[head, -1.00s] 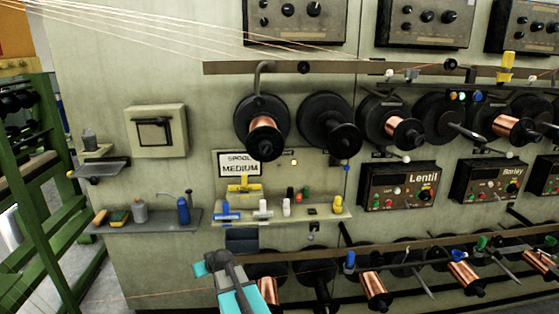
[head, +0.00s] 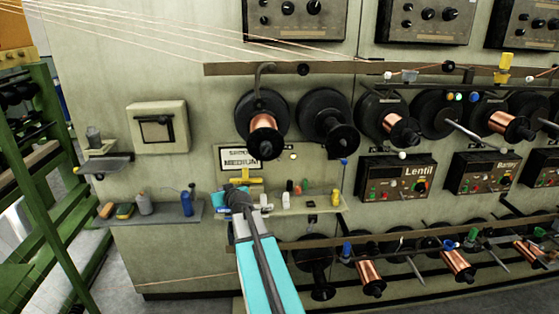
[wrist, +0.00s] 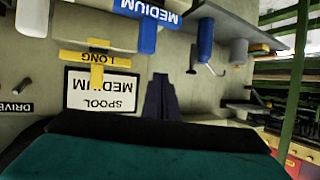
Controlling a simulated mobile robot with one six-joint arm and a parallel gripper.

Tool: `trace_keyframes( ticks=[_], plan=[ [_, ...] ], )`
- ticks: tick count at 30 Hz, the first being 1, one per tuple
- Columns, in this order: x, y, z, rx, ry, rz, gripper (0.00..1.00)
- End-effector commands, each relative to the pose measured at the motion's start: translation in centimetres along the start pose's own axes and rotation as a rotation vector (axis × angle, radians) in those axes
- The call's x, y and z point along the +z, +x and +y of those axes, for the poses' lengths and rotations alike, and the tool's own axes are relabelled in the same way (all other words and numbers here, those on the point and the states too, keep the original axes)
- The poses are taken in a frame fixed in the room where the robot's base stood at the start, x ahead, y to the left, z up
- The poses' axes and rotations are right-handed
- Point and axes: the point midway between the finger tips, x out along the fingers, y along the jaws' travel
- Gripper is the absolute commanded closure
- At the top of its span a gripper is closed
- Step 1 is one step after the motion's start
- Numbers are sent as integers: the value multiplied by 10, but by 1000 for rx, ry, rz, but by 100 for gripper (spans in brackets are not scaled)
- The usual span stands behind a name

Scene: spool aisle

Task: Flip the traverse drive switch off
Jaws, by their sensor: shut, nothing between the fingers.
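The wrist view is upside down. A label reading DRIVE (wrist: 15,107) is cut off by its left edge, and a small pale stub (wrist: 18,68) sticks out near it. In the head view a small pale knob (head: 294,156) sits right of the SPOOL MEDIUM sign (head: 240,160). I cannot tell which way the switch is set. In the wrist view my gripper (wrist: 161,78) is shut and empty, beside the sign (wrist: 101,92).
A yellow piece (wrist: 96,62) marked LONG and a blue MEDIUM piece (wrist: 147,28) sit near my gripper. A side shelf (head: 160,214) holds a blue bottle (head: 187,203). Copper spools (head: 263,130) and a Lentil control box (head: 396,178) are to the right.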

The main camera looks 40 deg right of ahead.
Motion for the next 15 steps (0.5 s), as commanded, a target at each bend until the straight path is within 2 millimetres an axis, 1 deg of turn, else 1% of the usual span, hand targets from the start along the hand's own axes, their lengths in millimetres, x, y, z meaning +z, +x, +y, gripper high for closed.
trace_keyframes(
  ticks=[1, 5, 8, 11, 14, 15],
  plan=[
    [-2, 1, 8, 10, 21, 24, 100],
    [-14, 0, 27, 36, 79, 89, 100],
    [-24, -3, 45, 62, 130, 144, 100],
    [-34, -7, 69, 97, 191, 211, 100],
    [-45, -14, 102, 147, 267, 294, 100],
    [-50, -19, 119, 174, 305, 334, 100]
  ],
)
